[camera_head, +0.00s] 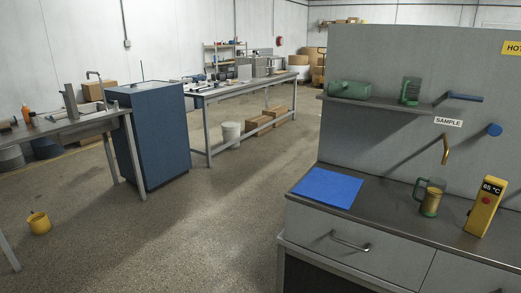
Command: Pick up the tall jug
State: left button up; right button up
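A tall jug with a green handle and base (431,198) stands upright on the grey worktop at the right. It looks partly see-through, with something brownish-yellow inside. Two more green vessels are on the wall shelf: one lies on its side (349,90), and a ribbed one (410,91) stands upright. I cannot tell for certain which of these the task calls the tall jug. Neither of my grippers is in view.
A brass spout (446,149) hangs above and behind the worktop jug. A yellow device reading 65 °C (485,207) stands to its right. A blue mat (327,187) lies on the left of the worktop (385,207). The shelf (375,105) overhangs the back. Open floor lies left.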

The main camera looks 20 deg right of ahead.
aim_at(431, 201)
jog(key=z, duration=1.2)
jog(key=i, duration=1.1)
jog(key=z, duration=0.9)
